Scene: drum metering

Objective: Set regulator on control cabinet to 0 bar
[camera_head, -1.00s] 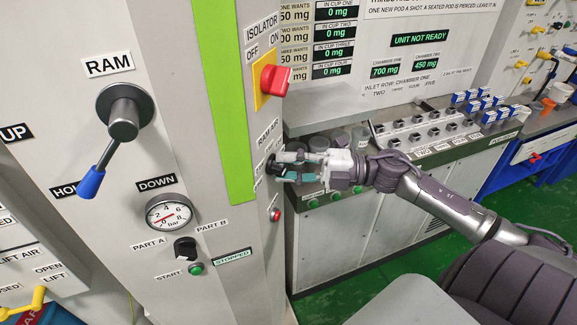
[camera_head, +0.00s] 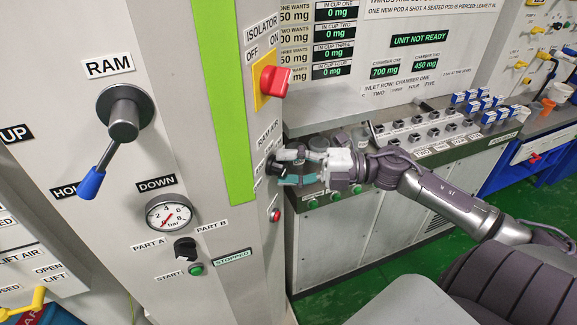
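The control cabinet (camera_head: 215,285) is a tall grey column with a green stripe. On its right side face, below the RAM AIR label, a small dark regulator knob (camera_head: 272,167) shows only in part. My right gripper (camera_head: 281,168) comes in from the right, with its fingertips at the knob. The fingers partly hide the knob, and whether they are closed on it cannot be made out. A round white pressure gauge (camera_head: 169,215) marked in bar is on the front face. Its red needle points toward the lower left, near the low end of the scale. My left gripper is not in view.
A red isolator switch (camera_head: 274,81) on a yellow plate is above the regulator. A red button (camera_head: 275,215) is below it. A blue-tipped RAM lever (camera_head: 100,160) and a dark selector (camera_head: 185,249) are on the front. A dosing bench (camera_head: 345,235) stands behind my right arm.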

